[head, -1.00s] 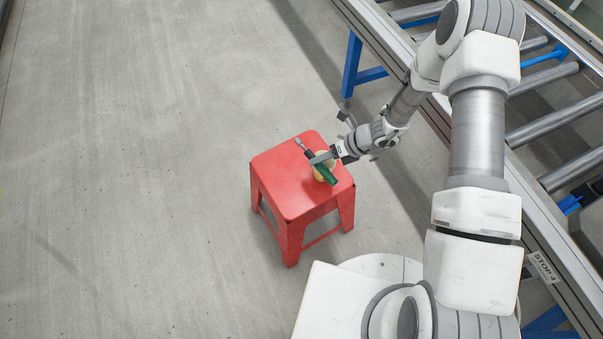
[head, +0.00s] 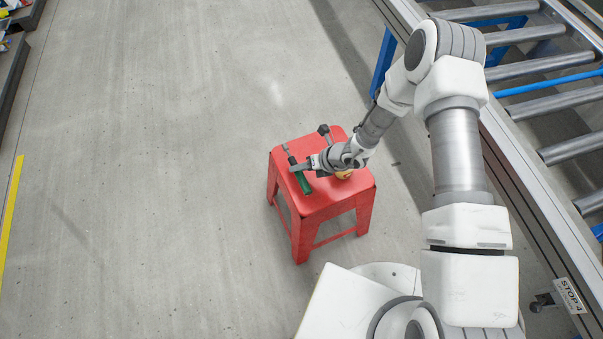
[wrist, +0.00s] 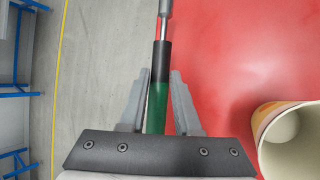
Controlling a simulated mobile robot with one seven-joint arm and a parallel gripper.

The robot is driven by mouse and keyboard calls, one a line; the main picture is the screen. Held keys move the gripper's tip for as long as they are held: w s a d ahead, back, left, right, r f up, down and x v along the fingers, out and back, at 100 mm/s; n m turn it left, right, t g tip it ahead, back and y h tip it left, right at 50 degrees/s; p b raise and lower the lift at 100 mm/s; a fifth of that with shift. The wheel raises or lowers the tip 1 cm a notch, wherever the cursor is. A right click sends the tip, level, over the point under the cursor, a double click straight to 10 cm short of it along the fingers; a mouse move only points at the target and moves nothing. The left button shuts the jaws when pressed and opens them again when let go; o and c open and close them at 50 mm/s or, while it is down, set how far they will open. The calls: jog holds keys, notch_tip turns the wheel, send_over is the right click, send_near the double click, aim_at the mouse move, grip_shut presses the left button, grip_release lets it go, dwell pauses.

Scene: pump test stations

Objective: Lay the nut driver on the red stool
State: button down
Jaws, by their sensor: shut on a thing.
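The nut driver (head: 302,178) has a green and black handle and a grey metal shaft. My gripper (head: 300,167) is shut on its handle, which also shows between the fingers in the wrist view (wrist: 157,105). The nut driver is over the left part of the red stool (head: 318,205), near the seat's left edge. In the wrist view the red seat (wrist: 235,50) lies to the right of the tool and grey floor to its left. I cannot tell whether the tool touches the seat.
A pale cup-like container (wrist: 288,135) with a yellowish side is on the stool, right of the tool; my arm mostly hides it in the head view (head: 343,174). A roller conveyor (head: 545,90) runs along the right.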

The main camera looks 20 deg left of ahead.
aim_at(302, 174)
notch_tip(302, 174, down, 4)
jog(key=shift+r+b, duration=0.15)
jog(key=shift+b, duration=0.4)
jog(key=shift+d+f+b, duration=0.2)
jog(key=shift+f+b, duration=0.45)
jog(key=shift+b, duration=0.05)
jog(key=c, duration=0.9)
grip_release()
jog(key=shift+r+p, duration=0.55)
jog(key=shift+p, duration=0.15)
jog(key=p+v, duration=0.3)
jog(key=v, duration=0.9)
jog(key=shift+a+r, duration=0.15)
jog(key=shift+r, duration=0.05)
jog(key=shift+w, duration=0.1)
